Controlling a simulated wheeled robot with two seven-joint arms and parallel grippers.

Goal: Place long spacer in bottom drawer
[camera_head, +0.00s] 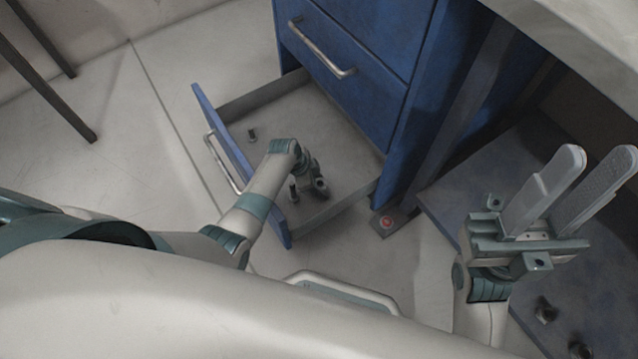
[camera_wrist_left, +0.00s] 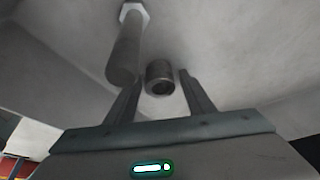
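The bottom drawer (camera_head: 318,215) of the blue cabinet is pulled open. My left gripper (camera_head: 308,192) points down inside it; its fingers are mostly hidden in the head view. In the left wrist view my left gripper (camera_wrist_left: 160,77) is open, its fingers apart. A short-looking hollow dark cylinder (camera_wrist_left: 160,74), seen end-on and possibly the long spacer, lies between the fingertips with gaps on both sides. A bolt-like piece with a pale hex head (camera_wrist_left: 123,50) stands beside the left finger. My right gripper (camera_head: 598,160) is open and empty, raised at the right.
A small dark part (camera_head: 251,134) stands in the drawer near its front panel. The cabinet (camera_head: 350,95) has a closed drawer above. A red button (camera_head: 388,222) is on a foot plate beside it. More small parts (camera_head: 546,310) sit on a dark surface at right.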

